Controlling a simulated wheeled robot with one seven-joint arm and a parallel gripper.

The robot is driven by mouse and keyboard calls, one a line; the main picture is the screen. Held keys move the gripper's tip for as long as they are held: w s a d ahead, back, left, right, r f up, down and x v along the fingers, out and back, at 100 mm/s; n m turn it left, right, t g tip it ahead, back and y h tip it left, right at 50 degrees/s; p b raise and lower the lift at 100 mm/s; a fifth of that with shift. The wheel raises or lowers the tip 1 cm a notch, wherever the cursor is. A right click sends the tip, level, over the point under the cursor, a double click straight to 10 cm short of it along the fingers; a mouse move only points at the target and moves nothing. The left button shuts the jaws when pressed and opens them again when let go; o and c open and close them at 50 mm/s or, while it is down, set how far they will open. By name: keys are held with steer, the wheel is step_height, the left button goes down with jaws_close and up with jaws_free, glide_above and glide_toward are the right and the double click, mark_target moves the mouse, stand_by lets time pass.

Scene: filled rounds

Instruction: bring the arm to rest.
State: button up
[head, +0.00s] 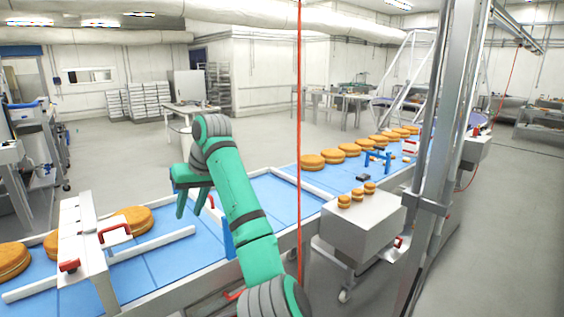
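My green arm (240,205) rises from the bottom of the head view and bends over at a grey joint. My gripper (189,211) hangs from its end and points down. Its two green fingers are apart, with nothing seen between them. It is above the blue conveyor belt (275,200), near the belt's far side; its exact height above the belt is hard to tell. The arm hides part of the belt behind it.
Filled rounds (312,161) line the belt at the right, and more rounds (130,219) lie at the left by a white guard frame (80,240). A metal column (440,130) stands at right.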

steer(key=a+f+m+t+y, duration=0.1)
steer(key=a+f+y, duration=0.1)
steer(key=f, duration=1.2)
steer(key=a+f+m+t+y, duration=0.1)
steer(key=a+f, duration=0.1)
steer(key=f, duration=1.2)
steer(key=s+d+f+m+t, duration=0.2)
steer(key=s+d+f, duration=0.1)
steer(key=s+f, duration=0.55)
steer(key=s+d+f+m+t, duration=0.25)
steer(key=s+f, duration=0.25)
steer(key=f, duration=0.7)
steer(key=s+d+f+m+t+h, duration=0.1)
steer(key=s+d+f+t+h, duration=0.1)
steer(key=s+d, duration=0.8)
steer(key=s+d+f+m+t+h, duration=0.2)
steer(key=s+d+h, duration=0.15)
steer(key=s, duration=1.15)
steer(key=s+d+r+n+t+h, duration=0.1)
steer(key=s+d+r, duration=0.4)
steer(key=s+r, duration=0.3)
steer(key=s+d+r+n+t+h, duration=0.1)
steer(key=s+d+r, duration=0.4)
steer(key=s+r, duration=0.3)
steer(key=s, duration=0.3)
steer(key=shift+s+d+t, duration=0.2)
steer(key=shift+s+t, duration=0.05)
steer(key=shift+t, duration=0.1)
